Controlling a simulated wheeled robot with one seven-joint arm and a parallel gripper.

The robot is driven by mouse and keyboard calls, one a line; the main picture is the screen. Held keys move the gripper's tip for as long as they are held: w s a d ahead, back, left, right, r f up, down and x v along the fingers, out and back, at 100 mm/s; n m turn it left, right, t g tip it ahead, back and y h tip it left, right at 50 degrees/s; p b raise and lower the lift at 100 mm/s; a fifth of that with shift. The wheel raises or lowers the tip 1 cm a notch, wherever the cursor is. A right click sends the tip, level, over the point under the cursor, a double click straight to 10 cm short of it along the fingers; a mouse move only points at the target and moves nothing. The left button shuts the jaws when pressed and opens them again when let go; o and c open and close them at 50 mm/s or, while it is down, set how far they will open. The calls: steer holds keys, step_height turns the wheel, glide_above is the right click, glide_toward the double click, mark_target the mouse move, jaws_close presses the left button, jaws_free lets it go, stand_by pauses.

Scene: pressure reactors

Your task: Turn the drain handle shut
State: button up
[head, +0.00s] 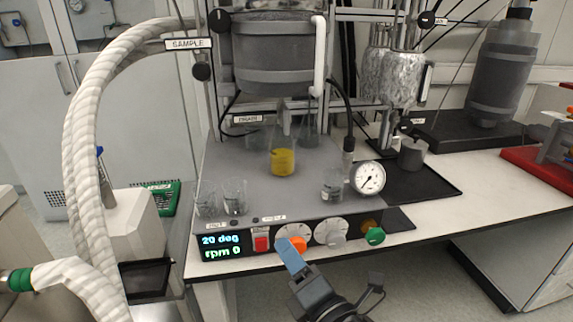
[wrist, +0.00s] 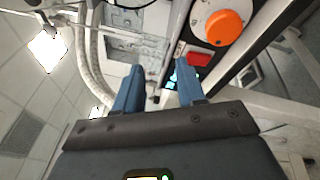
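The label reading DRAIN (head: 247,118) is on the reactor frame below the large grey vessel (head: 272,50). I cannot clearly make out the drain handle; a thin dark curved part (head: 229,106) shows beside the label. My gripper (head: 287,249) is in front of the control panel, low in the head view, overlapping the area by the orange knob (head: 297,245). It is well below and nearer than the label. In the wrist view my gripper (wrist: 158,80) has its two blue fingers apart with nothing between them. The orange knob (wrist: 222,27) is at the upper right there.
A flask of yellow liquid (head: 283,160), beakers (head: 234,197) and a pressure gauge (head: 368,178) stand on the grey platform (head: 300,195). A thick white hose (head: 82,130) rises at the left.

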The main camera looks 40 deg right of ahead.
steer(key=w+d+r+n+h, duration=0.4)
steer(key=w+d+r+n, duration=0.25)
steer(key=w, duration=0.25)
steer(key=n+h+b, duration=0.1)
steer(key=n+h, duration=0.2)
glide_toward(288, 119)
steer(key=x, duration=0.4)
steer(key=shift+t, duration=0.3)
steer(key=shift+p+x, duration=0.65)
steer(key=shift+x, duration=3.1)
steer(key=shift+f, duration=0.1)
steer(key=shift+c, duration=0.4)
jaws_close()
